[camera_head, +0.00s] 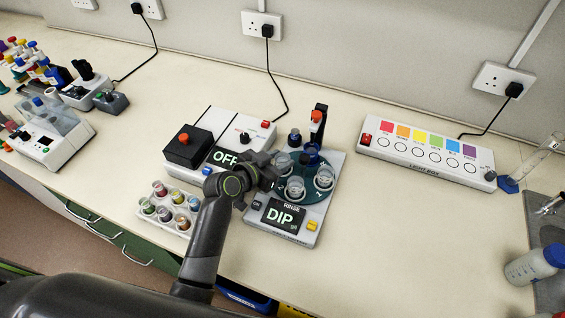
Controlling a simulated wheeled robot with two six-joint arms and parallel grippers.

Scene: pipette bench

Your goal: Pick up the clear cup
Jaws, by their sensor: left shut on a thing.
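Several clear cups stand on the round teal plate of the rinse station (272,236), whose screen reads DIP. One clear cup (283,161) is at the plate's left, another clear cup (295,187) at its front and a third clear cup (324,178) at its right. My left gripper (273,170) reaches in from the lower left over the plate's left edge. It is shut at the left clear cup; its own body hides most of the contact. I cannot tell whether that cup is lifted. My right gripper is not in view.
Behind stands a device (232,122) with an OFF screen and a black block. A white rack (160,218) of coloured vials is left of my arm. A light box (425,152) and a bottle (530,266) are at right. The front right bench is clear.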

